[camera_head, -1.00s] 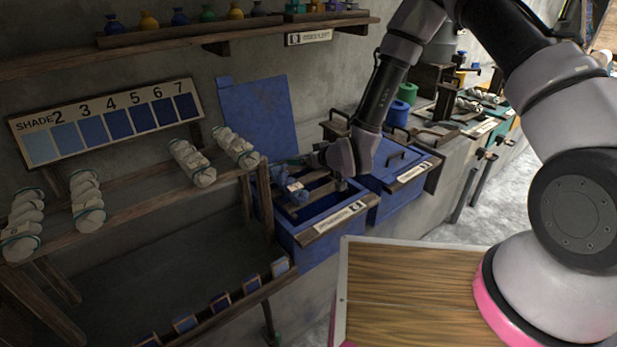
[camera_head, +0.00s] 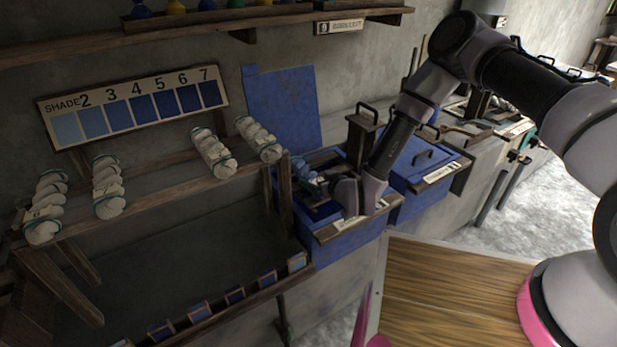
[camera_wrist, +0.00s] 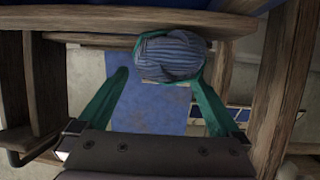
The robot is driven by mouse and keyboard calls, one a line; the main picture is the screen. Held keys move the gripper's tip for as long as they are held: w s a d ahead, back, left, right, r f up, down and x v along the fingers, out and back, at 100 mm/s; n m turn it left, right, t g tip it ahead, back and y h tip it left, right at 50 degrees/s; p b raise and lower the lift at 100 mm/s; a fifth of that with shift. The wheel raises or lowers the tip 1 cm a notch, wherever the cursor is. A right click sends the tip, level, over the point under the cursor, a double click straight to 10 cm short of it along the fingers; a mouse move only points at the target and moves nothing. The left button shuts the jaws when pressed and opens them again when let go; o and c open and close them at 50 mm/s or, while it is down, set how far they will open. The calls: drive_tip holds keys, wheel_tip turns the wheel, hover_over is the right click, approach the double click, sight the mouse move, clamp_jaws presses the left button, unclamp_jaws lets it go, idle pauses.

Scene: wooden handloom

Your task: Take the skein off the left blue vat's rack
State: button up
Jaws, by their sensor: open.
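The left blue vat (camera_head: 345,246) stands open beside the wooden stand in the head view. A small blue skein (camera_head: 306,171) shows at its opening, next to my gripper (camera_head: 322,184). In the wrist view the skein (camera_wrist: 170,56) is a rounded, striped blue-grey bundle with a teal tie, near a wooden bar (camera_wrist: 110,38) of the rack. My gripper (camera_wrist: 162,80) is open, with teal fingers on either side. The skein lies at the fingertips, closer to the right finger; I cannot tell whether they touch. My wrist hides part of the vat in the head view.
A raised blue panel (camera_head: 282,112) stands behind the vat. The right blue vat (camera_head: 412,200) is closed, with a handle on top. Pale skeins hang on the wooden stand (camera_head: 165,195) to the left, under the shade board (camera_head: 133,106). A wooden surface (camera_head: 450,290) lies in front.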

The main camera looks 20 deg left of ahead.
sight(312, 176)
drive_tip(key=x, duration=0.4)
drive_tip(key=shift+a, duration=0.3)
drive_tip(key=c, duration=1.5)
drive_tip(key=shift+r, duration=0.1)
